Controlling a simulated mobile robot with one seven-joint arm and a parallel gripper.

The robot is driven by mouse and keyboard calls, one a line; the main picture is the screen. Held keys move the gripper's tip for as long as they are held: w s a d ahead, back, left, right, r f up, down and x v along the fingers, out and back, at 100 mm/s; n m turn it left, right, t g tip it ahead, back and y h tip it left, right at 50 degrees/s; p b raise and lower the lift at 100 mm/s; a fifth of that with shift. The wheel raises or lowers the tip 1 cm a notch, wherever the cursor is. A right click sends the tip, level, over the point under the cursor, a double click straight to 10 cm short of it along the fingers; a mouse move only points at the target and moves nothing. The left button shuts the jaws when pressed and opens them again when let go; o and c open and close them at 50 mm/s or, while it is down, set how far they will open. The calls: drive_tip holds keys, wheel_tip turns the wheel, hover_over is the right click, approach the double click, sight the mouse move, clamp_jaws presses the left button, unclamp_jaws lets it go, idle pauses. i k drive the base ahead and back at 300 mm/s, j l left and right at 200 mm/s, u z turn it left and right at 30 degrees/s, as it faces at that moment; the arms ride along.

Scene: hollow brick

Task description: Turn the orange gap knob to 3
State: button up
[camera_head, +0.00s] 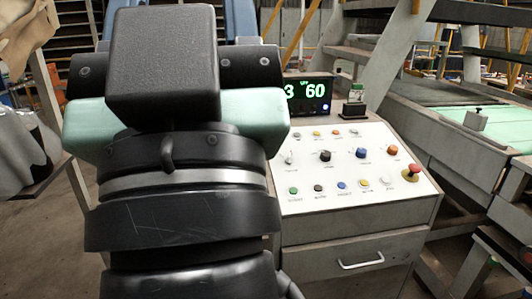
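The orange knob (393,150) is on the right end of the knob row on the white sloped control panel (305,178). It is small here, and I cannot read its label or setting. A digital display (307,91) behind the panel shows green digits, partly hidden on the left, with "3" and "60" visible. My gripper (165,125) fills the left of the view, seen from behind, left of the knob and apart from it in the picture. Its fingers are hidden, so I cannot tell whether it is open or shut.
A blue knob (361,153), a black knob (325,156) and a white knob (289,158) share the row. A red mushroom button (411,171) sits just below the orange knob. Several coloured buttons line the front. A small box (355,103) stands behind the panel.

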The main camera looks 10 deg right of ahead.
sight(392, 150)
drive_tip(key=i+l+z, duration=0.15)
drive_tip(key=i+z, duration=0.15)
drive_tip(key=z, duration=0.2)
drive_tip(key=i+l+z, duration=0.1)
drive_tip(key=i+z, duration=0.2)
drive_tip(key=z, duration=0.2)
drive_tip(key=i+j+z, duration=0.1)
drive_tip(key=i, duration=0.5)
drive_tip(key=i+j+z, duration=0.1)
drive_tip(key=i, duration=0.55)
